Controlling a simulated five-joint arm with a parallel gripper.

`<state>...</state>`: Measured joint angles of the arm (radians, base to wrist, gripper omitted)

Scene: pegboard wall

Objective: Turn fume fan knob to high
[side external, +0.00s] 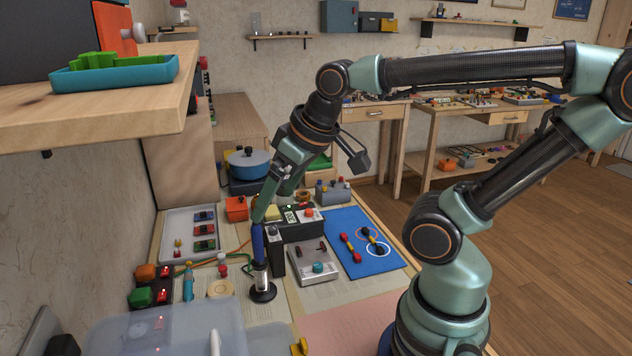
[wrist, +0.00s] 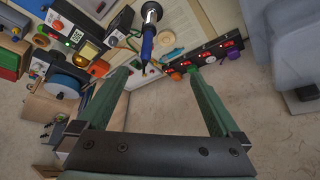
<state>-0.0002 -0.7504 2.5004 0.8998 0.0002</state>
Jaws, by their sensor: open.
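A dark switch strip (wrist: 205,55) with red lights carries several coloured knobs, including a purple knob (wrist: 176,75), a green knob (wrist: 193,69) and an orange knob (wrist: 212,59). In the side view, an orange knob (side external: 146,272) and a green knob (side external: 139,298) stand beside red lights at the lower left. No label is readable, so I cannot tell which is the fume fan knob. My gripper (wrist: 158,75) is open and empty. In the side view my gripper (side external: 262,212) points down near the blue-handled tool; the knobs are to its lower left, apart from it.
A blue-handled tool (side external: 259,246) stands upright in a black round base close to my fingers. A wooden shelf (side external: 130,108) overhangs at upper left.

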